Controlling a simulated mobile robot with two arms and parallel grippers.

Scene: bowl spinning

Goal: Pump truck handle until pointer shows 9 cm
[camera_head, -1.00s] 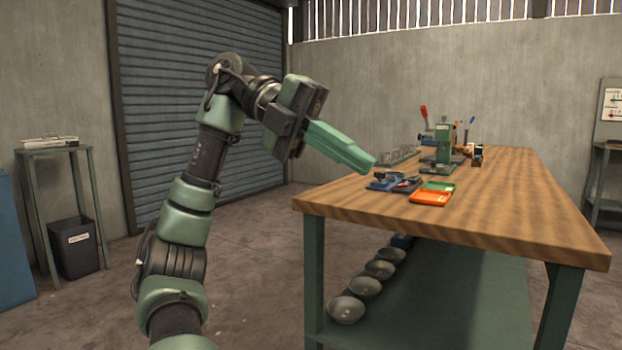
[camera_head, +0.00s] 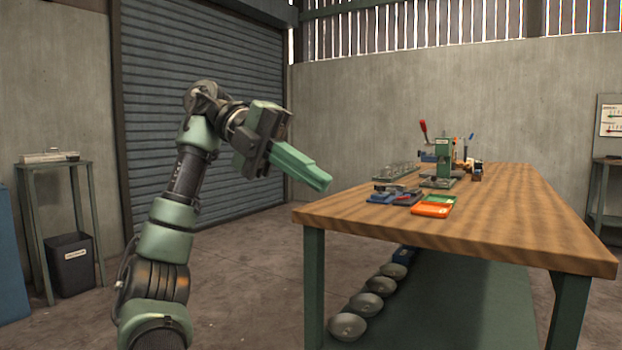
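No truck handle and no pointer scale that I can make out as such shows in the head view. My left gripper (camera_head: 318,182) has green fingers that lie close together and look shut, with nothing seen between them. It hangs in the air left of the workbench's near left corner, apart from the bench. My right gripper is not in view. A green press-like device (camera_head: 442,160) with a red-tipped lever (camera_head: 424,130) stands at the back of the bench.
The wooden workbench (camera_head: 500,215) carries an orange tray (camera_head: 432,210) and small blue and dark items. Several metal bowls (camera_head: 348,327) sit on its lower shelf. A small side table (camera_head: 54,163) and a dark bin (camera_head: 70,264) stand at left. The floor between is clear.

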